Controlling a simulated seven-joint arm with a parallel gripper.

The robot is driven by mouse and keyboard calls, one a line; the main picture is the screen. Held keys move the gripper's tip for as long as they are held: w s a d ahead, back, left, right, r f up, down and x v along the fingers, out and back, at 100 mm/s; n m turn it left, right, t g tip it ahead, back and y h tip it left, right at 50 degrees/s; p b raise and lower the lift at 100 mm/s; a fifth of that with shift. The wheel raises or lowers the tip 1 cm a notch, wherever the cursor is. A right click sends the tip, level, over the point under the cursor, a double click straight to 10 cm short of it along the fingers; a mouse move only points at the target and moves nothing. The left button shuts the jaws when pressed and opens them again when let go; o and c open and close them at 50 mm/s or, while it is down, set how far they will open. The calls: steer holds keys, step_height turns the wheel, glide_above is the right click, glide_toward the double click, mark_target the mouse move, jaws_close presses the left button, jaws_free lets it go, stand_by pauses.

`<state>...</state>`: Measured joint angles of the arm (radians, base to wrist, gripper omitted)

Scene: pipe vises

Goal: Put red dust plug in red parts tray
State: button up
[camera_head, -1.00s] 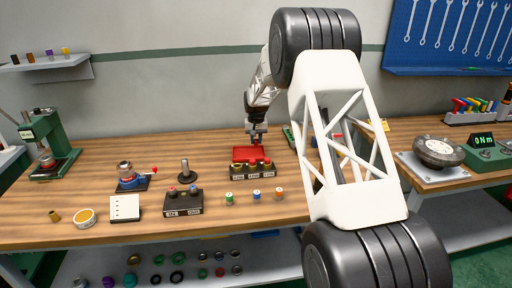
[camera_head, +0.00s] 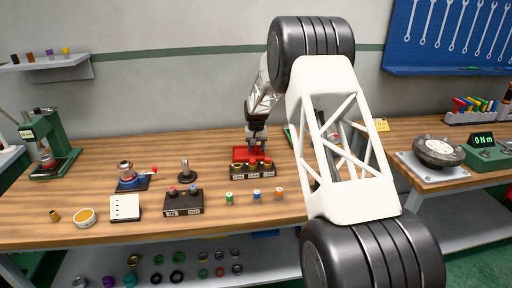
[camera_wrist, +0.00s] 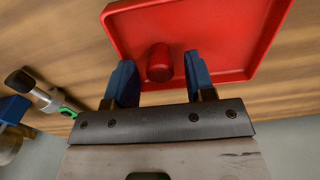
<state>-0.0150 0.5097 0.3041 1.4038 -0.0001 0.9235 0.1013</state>
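The red parts tray (camera_head: 239,153) sits on the bench in the head view and fills the top of the wrist view (camera_wrist: 218,40). The red dust plug (camera_wrist: 159,62) is a small red cylinder, seen over the tray floor in the wrist view. It appears to rest in the tray near the wall closest to my gripper. My gripper (camera_wrist: 161,75) has two blue fingers spread apart, one on each side of the plug, with a visible gap on both sides. In the head view my gripper (camera_head: 257,147) is low over the tray, and the plug cannot be made out there.
A dark block with several plugs (camera_head: 253,171) stands just in front of the tray. Three small capped parts (camera_head: 256,195) stand nearer the front edge. Another dark holder (camera_head: 183,202) is to the left. A green-and-black tool (camera_wrist: 50,96) lies beside the tray in the wrist view.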

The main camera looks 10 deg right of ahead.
mark_target(256, 147)
stand_by(0.3)
step_height(256, 147, up, 12)
steer(key=shift+r, duration=0.15)
stand_by(0.6)
stand_by(0.7)
steer(key=s+r, duration=0.6)
steer(key=s, duration=0.5)
steer(key=s+d+r+t, duration=0.1)
steer(key=s+r, duration=0.4)
steer(key=s, duration=0.6)
steer(key=s+r, duration=0.6)
steer(key=s, duration=0.5)
steer(key=s+f, duration=0.2)
steer(key=s, duration=1.5)
steer(key=s+f+t, duration=0.1)
steer(key=s+f, duration=0.2)
steer(key=s, duration=1.4)
steer(key=shift+s+d+f+n+t, duration=0.25)
steer(key=shift+s+d+n+t, duration=0.1)
steer(key=shift+d+n, duration=0.1)
